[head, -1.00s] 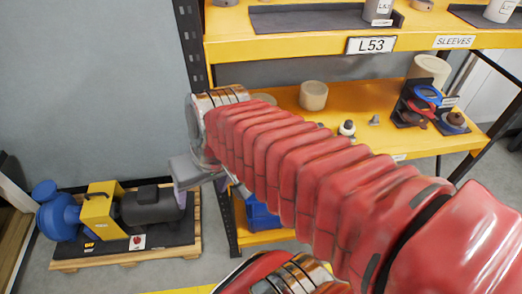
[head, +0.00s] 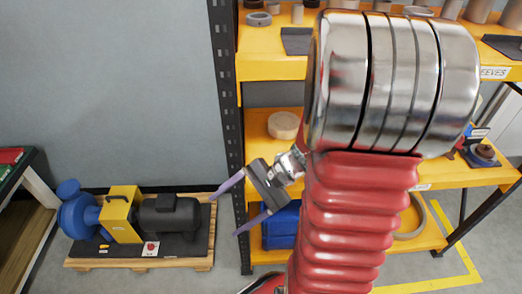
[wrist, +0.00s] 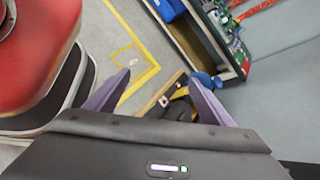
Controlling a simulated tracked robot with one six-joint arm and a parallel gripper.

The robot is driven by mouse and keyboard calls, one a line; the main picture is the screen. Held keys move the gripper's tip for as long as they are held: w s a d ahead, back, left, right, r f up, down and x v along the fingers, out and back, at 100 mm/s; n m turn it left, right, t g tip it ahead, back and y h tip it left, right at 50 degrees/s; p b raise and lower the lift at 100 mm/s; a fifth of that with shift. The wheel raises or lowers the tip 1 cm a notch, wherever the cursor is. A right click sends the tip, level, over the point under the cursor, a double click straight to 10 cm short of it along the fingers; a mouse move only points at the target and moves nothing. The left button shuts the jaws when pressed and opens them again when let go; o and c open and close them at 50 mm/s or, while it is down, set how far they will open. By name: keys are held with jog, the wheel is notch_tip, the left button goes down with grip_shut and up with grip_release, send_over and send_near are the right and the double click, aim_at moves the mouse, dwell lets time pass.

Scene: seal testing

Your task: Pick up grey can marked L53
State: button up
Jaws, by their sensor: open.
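No can marked L53 can be made out in either view now. My arm covers the middle of the upper shelf (head: 270,68) in the head view, where the L53 shelf label and a labelled can showed earlier.
A blue pump on a pallet (head: 140,262) stands on the floor at left. The dark shelf post (head: 226,110) is close to my gripper. A round beige block (head: 284,126) and a blue bin (head: 281,228) are on lower shelves. Several grey cylinders (head: 479,10) stand at upper right.

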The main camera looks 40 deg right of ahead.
jog(key=w+d+f+m+t, duration=0.2)
jog(key=d+f+m+t, duration=0.1)
jog(key=d+m+t, duration=0.25)
jog(key=m+t+h, duration=0.9)
jog(key=m+h, duration=0.2)
jog(key=m, duration=0.5)
send_near(277, 156)
jog(key=s+d+f, duration=0.2)
jog(key=shift+s+a+r+n, duration=0.15)
jog(key=shift+a+n, duration=0.1)
jog(key=shift+w, duration=4.3)
jog(key=shift+w, duration=2.65)
